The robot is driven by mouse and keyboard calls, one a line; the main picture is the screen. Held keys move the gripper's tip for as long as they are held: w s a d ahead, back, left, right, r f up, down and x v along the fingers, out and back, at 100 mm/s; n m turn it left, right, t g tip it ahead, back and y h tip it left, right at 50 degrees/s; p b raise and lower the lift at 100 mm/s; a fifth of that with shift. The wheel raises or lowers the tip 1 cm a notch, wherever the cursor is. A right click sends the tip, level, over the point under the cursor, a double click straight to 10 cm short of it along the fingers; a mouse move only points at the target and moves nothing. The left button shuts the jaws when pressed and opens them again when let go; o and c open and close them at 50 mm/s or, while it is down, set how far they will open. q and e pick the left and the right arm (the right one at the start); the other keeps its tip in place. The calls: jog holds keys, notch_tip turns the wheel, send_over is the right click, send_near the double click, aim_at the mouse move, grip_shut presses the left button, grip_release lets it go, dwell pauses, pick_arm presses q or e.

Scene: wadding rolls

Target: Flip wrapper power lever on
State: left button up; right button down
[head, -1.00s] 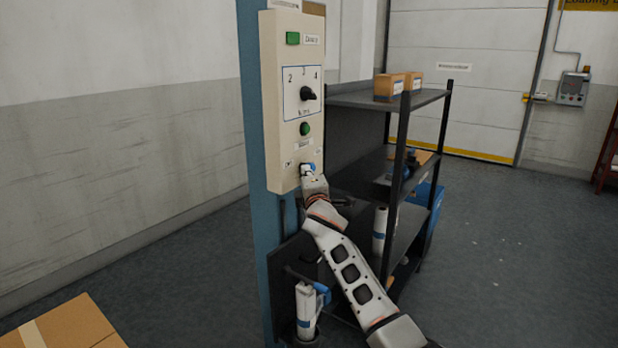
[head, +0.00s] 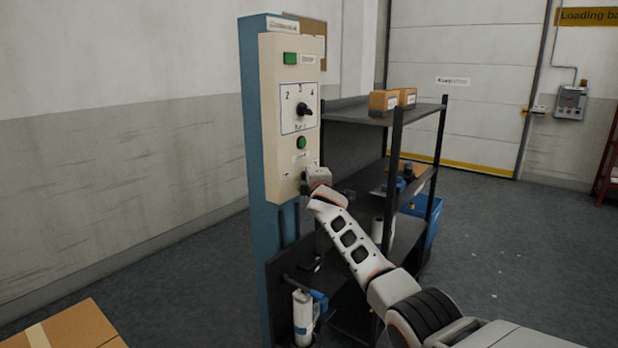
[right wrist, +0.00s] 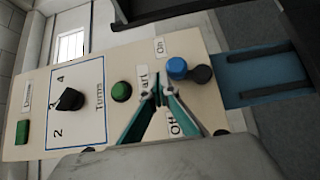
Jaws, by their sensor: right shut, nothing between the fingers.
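The wrapper's cream control panel (head: 270,110) is on a blue column. In the right wrist view it lies sideways (right wrist: 205,45). There the power lever's blue knob (right wrist: 177,68) is beside the "On" label (right wrist: 160,46), with a dark round part next to it. The "Off" label (right wrist: 177,125) is on the other side. My right gripper (right wrist: 157,88) is shut and empty. Its fingertips are between the two labels, near the knob; contact cannot be told. In the head view my right wrist is at the panel's lower edge and hides the lever. My left gripper is not in view.
The panel also has a dial (right wrist: 70,99), a green button (right wrist: 121,91) and a green lamp (right wrist: 22,132). A dark shelf rack (head: 396,150) stands close behind the right arm. A carton (head: 70,325) is at lower left.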

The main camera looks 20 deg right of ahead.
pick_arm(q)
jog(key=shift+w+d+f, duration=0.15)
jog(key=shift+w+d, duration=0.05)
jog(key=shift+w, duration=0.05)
pick_arm(e)
jog(key=shift+w+d, duration=0.55)
jog(key=shift+d, duration=0.05)
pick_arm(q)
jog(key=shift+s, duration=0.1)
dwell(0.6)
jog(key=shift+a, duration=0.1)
pick_arm(e)
jog(key=shift+r, duration=0.15)
